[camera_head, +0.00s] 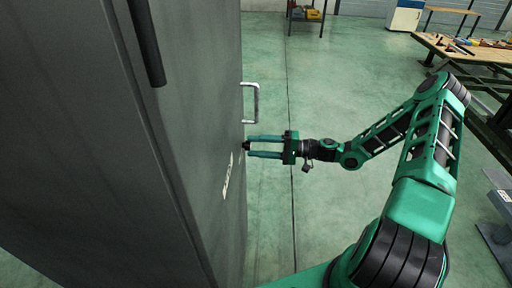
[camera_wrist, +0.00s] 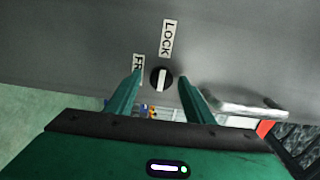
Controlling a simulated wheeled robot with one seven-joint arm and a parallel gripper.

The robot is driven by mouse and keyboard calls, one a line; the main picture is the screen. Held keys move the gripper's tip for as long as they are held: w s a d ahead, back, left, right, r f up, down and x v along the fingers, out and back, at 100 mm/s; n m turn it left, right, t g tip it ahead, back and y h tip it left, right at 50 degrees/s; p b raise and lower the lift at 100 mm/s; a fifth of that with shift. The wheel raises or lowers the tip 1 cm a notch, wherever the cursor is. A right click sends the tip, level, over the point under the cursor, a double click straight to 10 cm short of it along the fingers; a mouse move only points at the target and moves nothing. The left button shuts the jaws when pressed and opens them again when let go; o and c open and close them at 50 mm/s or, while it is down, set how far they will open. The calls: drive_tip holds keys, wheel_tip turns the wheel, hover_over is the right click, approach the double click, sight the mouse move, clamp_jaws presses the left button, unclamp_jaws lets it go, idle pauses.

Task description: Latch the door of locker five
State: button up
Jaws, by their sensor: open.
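The grey locker door (camera_head: 215,110) fills the left of the head view; no number five is readable. A small black round knob (camera_wrist: 154,84) with a white bar sits on the door. The bar runs roughly up and down in the wrist view, toward the LOCK label (camera_wrist: 167,38) above. I cannot tell which end points. A second label, starting "FR" (camera_wrist: 138,63), is at the knob's left, partly hidden by a finger. My gripper (camera_head: 248,146) is open, facing the door, its fingers (camera_wrist: 160,76) on either side of the knob; contact is unclear.
A silver pull handle (camera_head: 256,103) stands out beyond the gripper; it also shows at right in the wrist view (camera_wrist: 235,103). A dark bar handle (camera_head: 147,42) is on the nearer grey panel. A workbench (camera_head: 460,50) stands far right. The green floor between is clear.

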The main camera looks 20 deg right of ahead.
drive_tip(key=v, duration=0.9)
drive_tip(key=shift+d, duration=0.35)
drive_tip(key=shift+s+f, duration=0.1)
drive_tip(key=shift+s, duration=0.1)
